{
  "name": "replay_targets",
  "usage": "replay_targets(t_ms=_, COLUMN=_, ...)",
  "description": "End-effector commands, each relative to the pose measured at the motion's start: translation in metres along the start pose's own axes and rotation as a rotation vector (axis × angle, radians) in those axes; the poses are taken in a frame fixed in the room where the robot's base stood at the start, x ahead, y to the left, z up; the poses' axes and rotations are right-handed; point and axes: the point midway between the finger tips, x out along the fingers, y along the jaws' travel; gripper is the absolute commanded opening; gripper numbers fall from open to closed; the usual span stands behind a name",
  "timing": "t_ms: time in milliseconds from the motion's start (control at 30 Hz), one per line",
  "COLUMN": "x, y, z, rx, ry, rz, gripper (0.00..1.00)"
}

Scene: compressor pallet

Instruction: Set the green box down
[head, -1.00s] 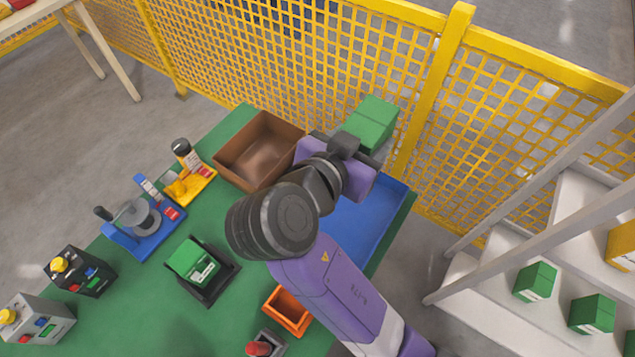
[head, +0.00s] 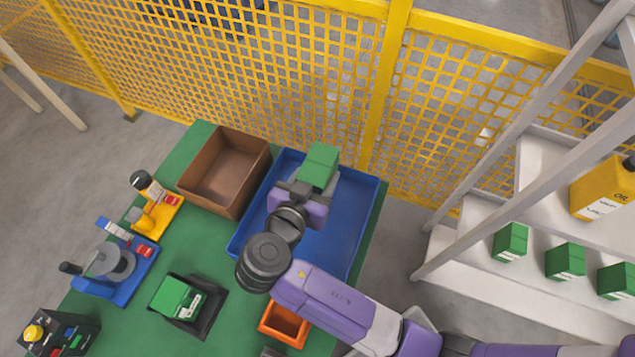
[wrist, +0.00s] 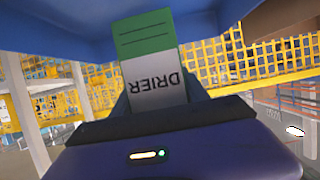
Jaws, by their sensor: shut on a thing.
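The green box (head: 319,166) is held in my gripper (head: 303,190), above the blue tray (head: 340,235) in the head view. In the wrist view the green box (wrist: 150,60) shows a white label reading DRIER, and it sits between the fingers of my gripper (wrist: 155,100). Blue surface fills the top of the wrist view, close to the box's end. I cannot tell whether the box touches the tray floor. My gripper is shut on the box.
A brown bin (head: 225,170) stands left of the tray. An orange bin (head: 284,322) and a black holder with another green box (head: 178,298) are nearer. A yellow mesh fence (head: 300,80) runs behind the green table. White shelves (head: 500,275) with green boxes stand right.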

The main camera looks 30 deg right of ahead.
Motion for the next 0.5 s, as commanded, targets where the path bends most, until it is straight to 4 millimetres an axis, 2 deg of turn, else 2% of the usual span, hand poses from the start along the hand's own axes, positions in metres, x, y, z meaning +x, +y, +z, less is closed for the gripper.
replay_targets(t_ms=167, x=0.005, y=0.000, z=0.011, rx=-0.001, ry=0.001, rz=-0.001, gripper=0.00)
replay_targets(t_ms=333, x=0.013, y=-0.001, z=0.033, rx=-0.003, ry=0.001, rz=-0.001, gripper=0.00)
replay_targets(t_ms=500, x=0.017, y=-0.001, z=0.041, rx=0.000, ry=0.001, rz=-0.001, gripper=0.00)
